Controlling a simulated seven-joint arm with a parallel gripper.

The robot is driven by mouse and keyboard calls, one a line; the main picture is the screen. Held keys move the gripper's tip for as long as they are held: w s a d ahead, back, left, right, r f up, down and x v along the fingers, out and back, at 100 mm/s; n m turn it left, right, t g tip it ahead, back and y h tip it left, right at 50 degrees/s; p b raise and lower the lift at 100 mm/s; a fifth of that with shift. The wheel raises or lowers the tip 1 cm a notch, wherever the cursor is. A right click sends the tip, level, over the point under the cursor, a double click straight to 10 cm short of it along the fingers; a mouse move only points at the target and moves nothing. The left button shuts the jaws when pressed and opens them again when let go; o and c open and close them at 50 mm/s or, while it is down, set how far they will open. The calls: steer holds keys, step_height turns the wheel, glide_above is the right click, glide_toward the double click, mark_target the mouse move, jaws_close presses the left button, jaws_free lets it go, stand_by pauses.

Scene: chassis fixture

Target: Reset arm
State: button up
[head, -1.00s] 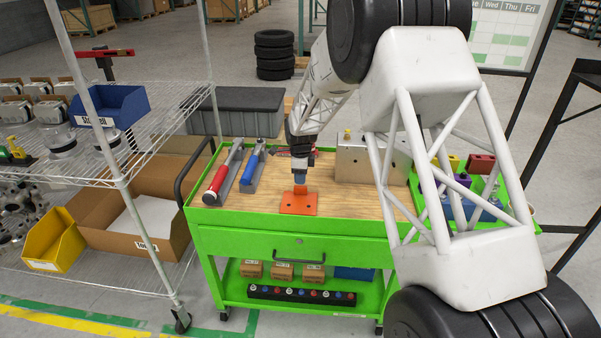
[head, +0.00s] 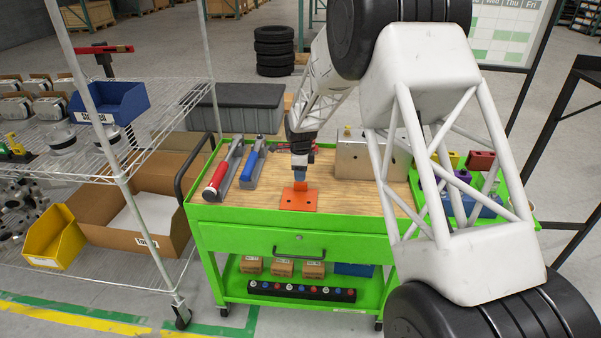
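My gripper (head: 299,172) is at the end of my white lattice arm, above the wooden top of the green cart (head: 262,213). It points down just over an orange plate with an upright tab (head: 298,200). The fingertips are small and dark here, so I cannot tell whether they are open or shut, or whether they touch the tab. My own arm links cover much of the right side of the cart.
Red-handled (head: 217,178) and blue-handled (head: 251,167) tools lie left of my gripper. A metal block (head: 358,160) stands to its right. A wire shelf (head: 165,125) with a blue bin (head: 112,104) and a yellow bin (head: 54,238) stands at left. The cart top's front left is clear.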

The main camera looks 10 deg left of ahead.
mark_target(300, 183)
steer(key=shift+f, duration=2.95)
steer(key=shift+r, duration=0.2)
jaws_close()
steer(key=shift+r, duration=0.15)
steer(key=shift+r, duration=2.9)
